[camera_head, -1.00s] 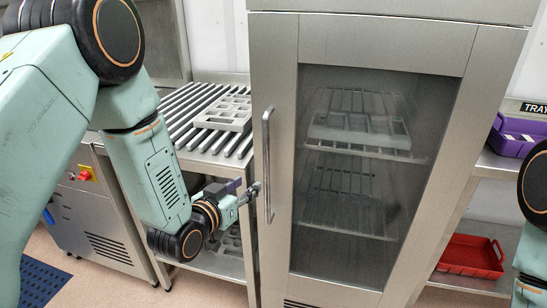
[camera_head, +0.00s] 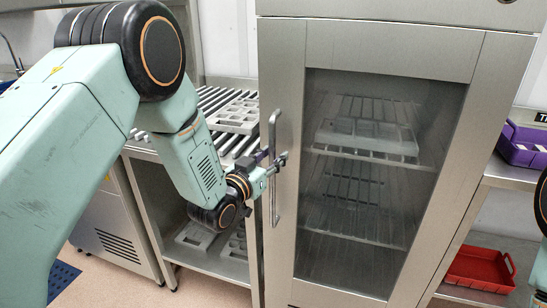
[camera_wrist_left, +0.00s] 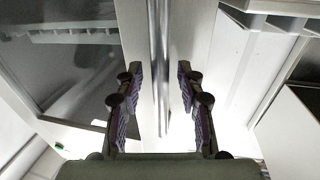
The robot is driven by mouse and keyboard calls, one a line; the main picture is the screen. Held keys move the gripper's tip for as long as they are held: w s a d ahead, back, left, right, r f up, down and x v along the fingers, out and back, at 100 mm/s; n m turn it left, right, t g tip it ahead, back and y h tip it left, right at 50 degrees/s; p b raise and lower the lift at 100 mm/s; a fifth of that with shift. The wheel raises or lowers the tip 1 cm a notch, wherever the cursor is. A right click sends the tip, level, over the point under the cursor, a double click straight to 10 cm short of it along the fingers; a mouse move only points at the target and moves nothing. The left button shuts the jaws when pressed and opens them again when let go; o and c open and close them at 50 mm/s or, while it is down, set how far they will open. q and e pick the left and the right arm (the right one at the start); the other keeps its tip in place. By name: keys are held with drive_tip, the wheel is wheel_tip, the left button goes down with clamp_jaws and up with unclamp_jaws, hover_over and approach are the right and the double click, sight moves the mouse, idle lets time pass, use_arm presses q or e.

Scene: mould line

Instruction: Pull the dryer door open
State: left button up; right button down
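The dryer door (camera_head: 290,215) is a steel frame with a large glass pane, and it looks closed. Its long upright bar handle (camera_head: 273,185) is on the left side of the door. My left gripper (camera_head: 277,163) is at the middle of the handle. In the left wrist view the handle (camera_wrist_left: 160,60) runs between the two spread fingers (camera_wrist_left: 159,95), with a visible gap on each side. The left gripper is open around the bar. My right gripper is out of view; only part of my right arm shows at the right edge.
Behind the glass are wire shelves (camera_head: 365,240) with a grey mould tray (camera_head: 368,135). A roller table (camera_head: 225,150) with another grey mould (camera_head: 235,115) stands at left. A rack at right holds a purple tray (camera_head: 520,158) and a red tray (camera_head: 478,272).

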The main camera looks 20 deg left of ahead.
use_arm(q)
drive_tip(key=shift+w, duration=0.25)
drive_tip(key=shift+a, duration=0.1)
drive_tip(key=shift+c, duration=0.3)
drive_tip(key=shift+d, duration=0.2)
drive_tip(key=c, duration=0.3)
drive_tip(key=shift+a, duration=0.1)
clamp_jaws()
